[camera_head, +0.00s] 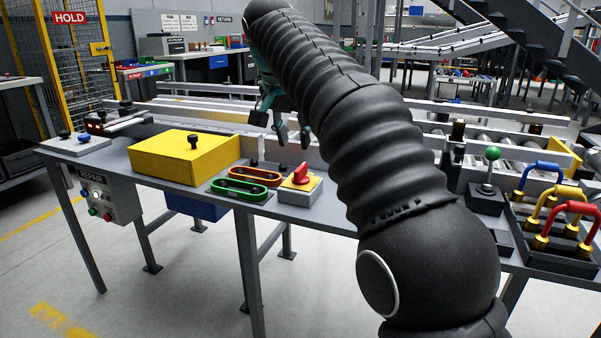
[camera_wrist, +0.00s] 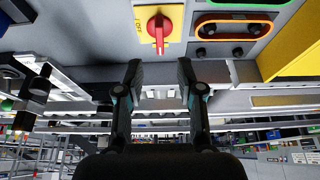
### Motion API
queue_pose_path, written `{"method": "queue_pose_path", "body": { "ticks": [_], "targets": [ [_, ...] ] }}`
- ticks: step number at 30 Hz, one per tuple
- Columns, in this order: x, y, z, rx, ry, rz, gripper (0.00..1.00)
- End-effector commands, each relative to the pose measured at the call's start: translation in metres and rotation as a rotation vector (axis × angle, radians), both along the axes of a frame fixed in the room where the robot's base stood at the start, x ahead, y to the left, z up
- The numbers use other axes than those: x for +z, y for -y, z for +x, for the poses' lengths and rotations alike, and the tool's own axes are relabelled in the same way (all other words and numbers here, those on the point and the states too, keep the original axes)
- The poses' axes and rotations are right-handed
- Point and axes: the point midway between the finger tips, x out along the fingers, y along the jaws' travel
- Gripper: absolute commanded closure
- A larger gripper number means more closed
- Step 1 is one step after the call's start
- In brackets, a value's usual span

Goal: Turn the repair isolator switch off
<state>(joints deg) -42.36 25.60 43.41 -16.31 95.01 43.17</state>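A red rotary switch (camera_head: 301,174) sits on a yellow plate atop a grey box on the workbench. In the wrist view the red switch (camera_wrist: 159,28) is at the top centre, its handle pointing down the picture, with dark lettering on the plate to its left. My gripper (camera_head: 293,134) hangs above and behind the switch in the head view, apart from it. In the wrist view my gripper (camera_wrist: 159,75) has its two fingers spread with nothing between them, below the switch in the picture. A grey panel labelled REPAIR (camera_head: 108,198) hangs at the bench's left front.
A green-knobbed lever (camera_head: 490,168) and blue, yellow and red handles (camera_head: 543,178) stand on the right. Conveyor rails (camera_head: 420,128) run behind the bench.

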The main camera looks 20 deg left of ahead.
Motion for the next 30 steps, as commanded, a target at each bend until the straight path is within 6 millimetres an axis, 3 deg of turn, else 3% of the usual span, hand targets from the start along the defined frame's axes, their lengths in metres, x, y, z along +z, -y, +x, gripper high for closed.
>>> {"method": "queue_pose_path", "body": {
  "ticks": [1, 6, 13, 28, 30],
  "targets": [
    [-0.014, 0.001, 0.004, -0.001, -0.002, -0.002, 0.62],
    [-0.042, 0.002, 0.016, 0.000, -0.001, -0.001, 0.62],
    [-0.071, 0.003, 0.028, 0.001, -0.001, 0.001, 0.62],
    [-0.083, 0.003, 0.034, 0.001, 0.000, 0.001, 0.62],
    [-0.083, 0.003, 0.034, 0.001, 0.000, 0.001, 0.80]
  ]
}}
